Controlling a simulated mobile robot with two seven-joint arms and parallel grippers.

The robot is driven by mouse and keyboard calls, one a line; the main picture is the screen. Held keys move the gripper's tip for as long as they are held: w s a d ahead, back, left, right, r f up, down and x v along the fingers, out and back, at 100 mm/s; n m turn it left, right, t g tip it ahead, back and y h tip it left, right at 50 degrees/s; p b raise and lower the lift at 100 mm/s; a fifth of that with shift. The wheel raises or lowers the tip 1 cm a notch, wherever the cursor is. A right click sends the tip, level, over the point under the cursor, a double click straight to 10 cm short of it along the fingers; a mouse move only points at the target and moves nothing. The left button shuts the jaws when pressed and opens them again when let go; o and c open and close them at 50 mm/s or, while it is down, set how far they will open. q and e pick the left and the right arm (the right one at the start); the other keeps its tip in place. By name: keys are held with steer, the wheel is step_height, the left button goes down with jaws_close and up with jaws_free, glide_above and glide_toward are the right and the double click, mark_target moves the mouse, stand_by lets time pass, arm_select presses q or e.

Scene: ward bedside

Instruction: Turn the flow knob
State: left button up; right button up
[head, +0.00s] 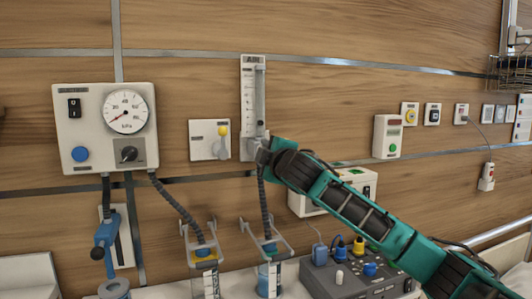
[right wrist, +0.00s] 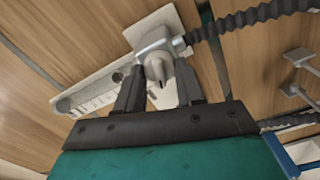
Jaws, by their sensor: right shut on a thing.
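The flowmeter marked AIR (head: 246,95) is an upright clear tube on a pale plate on the wood wall. My right gripper (head: 264,150) is at its lower end and hides the flow knob in the head view. In the right wrist view the grey flow knob (right wrist: 158,68) sticks out of the flowmeter's valve body (right wrist: 153,40), between the two dark fingers of my right gripper (right wrist: 159,75). The gripper is shut on the knob. The flowmeter's scale plate (right wrist: 95,95) runs off to the left there. My left gripper is not in view.
A suction panel with a gauge (head: 126,111) and dial hangs at left. A small plate with a yellow knob (head: 222,131) is just left of the flowmeter. Dark ribbed hoses (head: 177,207) hang to jars below. A grey box with coloured connectors (head: 345,280) stands under my right arm.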

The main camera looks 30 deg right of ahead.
steer(key=shift+r+m+p, duration=0.15)
steer(key=shift+m+p, duration=0.75)
steer(key=shift+m, duration=3.4)
steer(key=shift+d+m, duration=0.1)
steer(key=shift+m, duration=0.2)
steer(key=o, duration=1)
steer(key=shift+s, duration=0.1)
steer(key=b+v, duration=0.1)
steer(key=v, duration=1.1)
steer(key=shift+s, duration=0.4)
